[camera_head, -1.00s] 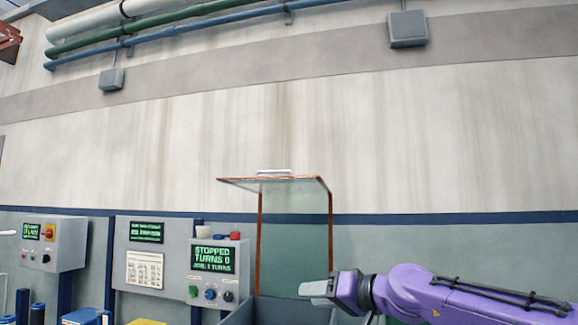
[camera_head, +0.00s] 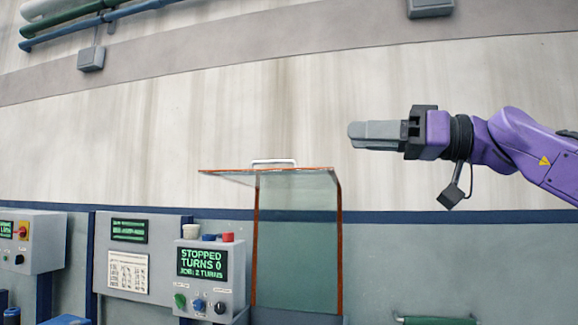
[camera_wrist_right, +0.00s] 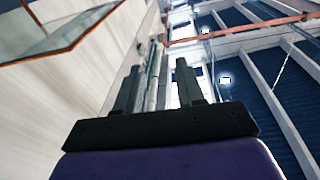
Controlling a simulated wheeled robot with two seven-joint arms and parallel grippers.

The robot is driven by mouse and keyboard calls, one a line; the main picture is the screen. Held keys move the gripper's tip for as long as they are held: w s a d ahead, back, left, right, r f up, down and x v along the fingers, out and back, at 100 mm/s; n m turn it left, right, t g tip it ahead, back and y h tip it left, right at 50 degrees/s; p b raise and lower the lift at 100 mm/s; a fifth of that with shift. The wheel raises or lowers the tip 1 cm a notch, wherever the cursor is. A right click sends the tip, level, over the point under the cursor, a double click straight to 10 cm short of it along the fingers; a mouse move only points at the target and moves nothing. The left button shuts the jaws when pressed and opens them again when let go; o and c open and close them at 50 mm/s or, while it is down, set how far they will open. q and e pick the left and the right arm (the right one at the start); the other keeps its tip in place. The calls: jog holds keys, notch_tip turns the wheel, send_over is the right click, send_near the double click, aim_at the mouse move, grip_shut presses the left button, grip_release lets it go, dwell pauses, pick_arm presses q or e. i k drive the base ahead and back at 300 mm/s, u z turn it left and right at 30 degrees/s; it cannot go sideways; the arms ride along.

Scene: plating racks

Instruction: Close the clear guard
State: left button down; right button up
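The clear guard (camera_head: 297,245) stands raised in the head view, with orange edges, a tall upright panel and a top panel jutting out to the left. A white handle (camera_head: 273,163) sits on its top edge. My right gripper (camera_head: 352,136) is up and to the right of the guard, apart from it, pointing left. In the right wrist view its two fingers (camera_wrist_right: 158,68) stand apart with nothing between them. An orange-edged clear panel (camera_wrist_right: 45,35), which looks like the guard, shows at the upper left there. My left gripper is not in view.
A control box (camera_head: 210,280) with a screen reading "STOPPED TURNS 0" stands left of the guard. Another control box (camera_head: 32,242) is at the far left. A green bar (camera_head: 436,321) is at the lower right. The space above the guard is clear.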

aim_at(284, 178)
jog(key=i, duration=0.9)
